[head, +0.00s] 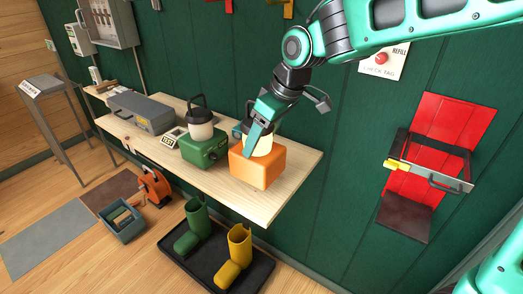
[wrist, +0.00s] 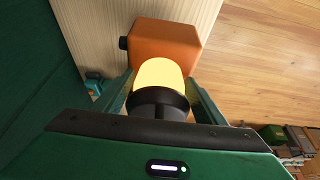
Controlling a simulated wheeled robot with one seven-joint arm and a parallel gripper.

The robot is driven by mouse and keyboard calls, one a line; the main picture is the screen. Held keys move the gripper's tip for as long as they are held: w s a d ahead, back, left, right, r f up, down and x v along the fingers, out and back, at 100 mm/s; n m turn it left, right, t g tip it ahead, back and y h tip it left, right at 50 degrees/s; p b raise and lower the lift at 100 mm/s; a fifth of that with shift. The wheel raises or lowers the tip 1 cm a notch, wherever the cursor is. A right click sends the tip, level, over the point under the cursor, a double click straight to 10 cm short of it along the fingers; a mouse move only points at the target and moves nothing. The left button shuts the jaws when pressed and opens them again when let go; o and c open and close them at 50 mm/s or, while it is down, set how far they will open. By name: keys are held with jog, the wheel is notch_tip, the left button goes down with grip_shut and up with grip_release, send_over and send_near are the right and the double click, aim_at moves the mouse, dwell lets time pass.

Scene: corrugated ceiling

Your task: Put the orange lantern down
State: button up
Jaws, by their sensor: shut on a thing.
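The orange lantern (head: 258,166) has a boxy orange body, a glowing pale yellow globe and a dark top. In the head view it is upright at the right end of the wooden shelf (head: 291,162). Its base looks to be on or just above the wood; I cannot tell which. My gripper (head: 258,136) comes down from above and is shut on the lantern's upper part. In the wrist view the orange body (wrist: 165,44) lies beyond the globe, and my gripper's fingers (wrist: 160,92) are on either side of the globe and dark cap. The handle is mostly hidden.
A green lantern (head: 203,147) stands left of the orange one, with a small sign (head: 172,138) and a grey case (head: 145,112) further left. A boot tray (head: 255,272) with green and yellow boots is below. A red wall panel (head: 452,120) with a metal holder is at right.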

aim_at(272, 132)
jog(key=shift+w+d+f, duration=0.1)
jog(key=shift+f, duration=1.95)
jog(key=o, duration=2.1)
jog(key=shift+f, duration=0.1)
jog(key=v, duration=1.1)
jog(key=shift+r, duration=0.25)
jog(key=shift+d+r, duration=0.15)
jog(key=shift+r, duration=0.2)
